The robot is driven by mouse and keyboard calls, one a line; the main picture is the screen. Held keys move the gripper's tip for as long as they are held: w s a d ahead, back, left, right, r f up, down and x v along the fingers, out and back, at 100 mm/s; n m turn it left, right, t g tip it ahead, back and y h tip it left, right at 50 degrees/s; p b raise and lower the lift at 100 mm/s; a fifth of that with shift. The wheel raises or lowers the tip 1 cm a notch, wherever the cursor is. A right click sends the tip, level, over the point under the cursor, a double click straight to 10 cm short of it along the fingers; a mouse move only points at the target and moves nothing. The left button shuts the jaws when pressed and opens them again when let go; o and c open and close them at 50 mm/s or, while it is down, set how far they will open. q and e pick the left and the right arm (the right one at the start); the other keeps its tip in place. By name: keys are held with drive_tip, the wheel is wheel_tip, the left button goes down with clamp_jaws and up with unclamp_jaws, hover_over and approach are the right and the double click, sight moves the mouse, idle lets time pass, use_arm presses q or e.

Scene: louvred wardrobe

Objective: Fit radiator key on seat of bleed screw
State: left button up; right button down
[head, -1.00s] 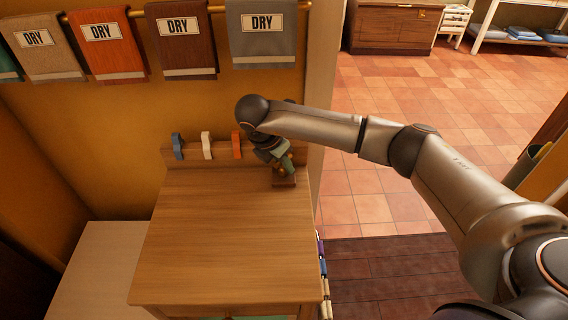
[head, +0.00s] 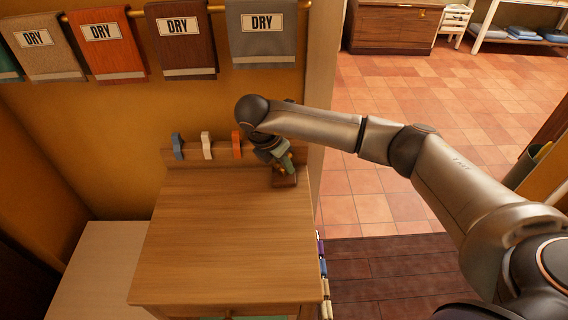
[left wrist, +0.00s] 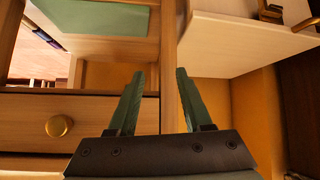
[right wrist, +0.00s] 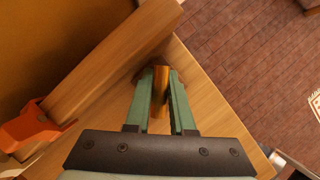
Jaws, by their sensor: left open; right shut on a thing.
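My right gripper (head: 287,168) is over the back right corner of the wooden table. In the right wrist view its green fingers (right wrist: 160,78) are shut on a brass-coloured piece, apparently the radiator key (right wrist: 160,95). A small brown block (head: 285,182), perhaps the seat of the bleed screw, lies on the tabletop under the fingertips. The fingers hide most of their meeting place, so I cannot tell whether the key touches or sits in it. My left gripper (left wrist: 158,85) is open and empty, in front of a drawer; it is outside the head view.
A rail behind the tabletop (head: 230,235) carries blue (head: 177,146), white (head: 207,145) and orange (head: 237,143) pegs. Towels (head: 180,40) hang above. The drawer has a brass knob (left wrist: 59,125). The tabletop's front and middle are clear.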

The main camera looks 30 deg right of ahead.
drive_tip(key=shift+w+a+r, duration=0.2)
drive_tip(key=shift+a+r, duration=0.1)
drive_tip(key=shift+a, duration=0.15)
drive_tip(key=shift+r+p, duration=0.65)
drive_tip(key=shift+r, duration=0.55)
drive_tip(key=shift+d+r+p, duration=0.2)
drive_tip(key=shift+r+p, duration=0.15)
drive_tip(key=shift+p, duration=0.1)
drive_tip(key=shift+s+f, duration=0.1)
